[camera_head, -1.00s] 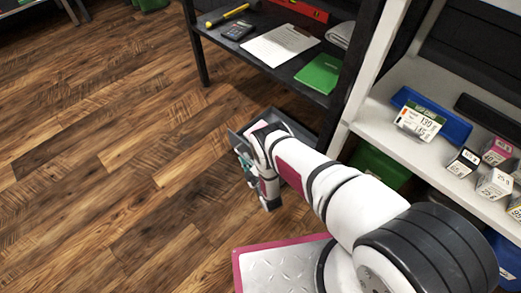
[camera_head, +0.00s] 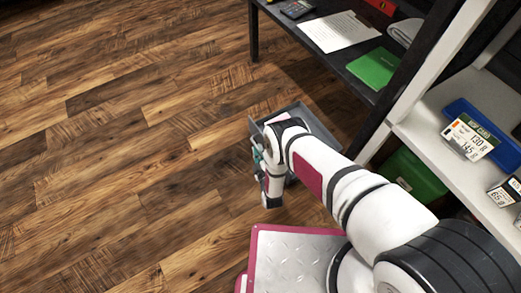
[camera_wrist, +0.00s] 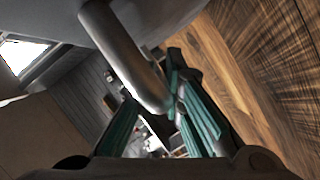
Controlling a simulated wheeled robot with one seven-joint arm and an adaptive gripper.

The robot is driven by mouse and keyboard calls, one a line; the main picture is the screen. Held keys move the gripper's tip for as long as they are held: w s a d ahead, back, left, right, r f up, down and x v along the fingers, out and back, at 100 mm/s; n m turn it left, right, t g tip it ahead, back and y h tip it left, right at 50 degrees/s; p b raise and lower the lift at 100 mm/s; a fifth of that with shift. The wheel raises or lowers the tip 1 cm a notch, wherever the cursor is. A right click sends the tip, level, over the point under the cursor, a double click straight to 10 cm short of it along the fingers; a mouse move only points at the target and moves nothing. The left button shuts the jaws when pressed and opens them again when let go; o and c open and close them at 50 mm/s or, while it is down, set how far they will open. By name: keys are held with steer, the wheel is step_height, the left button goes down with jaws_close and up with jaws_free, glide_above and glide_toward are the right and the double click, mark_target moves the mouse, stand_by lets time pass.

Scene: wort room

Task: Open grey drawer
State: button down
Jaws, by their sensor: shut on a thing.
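The grey drawer (camera_head: 284,111) stands pulled out under the dark shelf unit, low over the floor. Part of its rim and inside shows behind my arm; the rest is hidden. My gripper (camera_head: 264,172) is at the drawer's front, pointing down. In the wrist view, the drawer's curved grey metal handle (camera_wrist: 128,58) runs between the teal-padded fingers of my gripper (camera_wrist: 165,118), which is shut on it. The grey drawer front fills the upper left of that view.
A dark shelf holds a green folder (camera_head: 374,68) and a paper (camera_head: 340,31). A white shelf with a blue tray (camera_head: 500,150) stands at right, with a green bin (camera_head: 415,176) below. Wooden floor at left is clear.

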steer(key=c, duration=1.7)
jaws_free()
steer(key=shift+s, duration=0.1)
steer(key=v, duration=1.2)
steer(key=shift+r, duration=0.1)
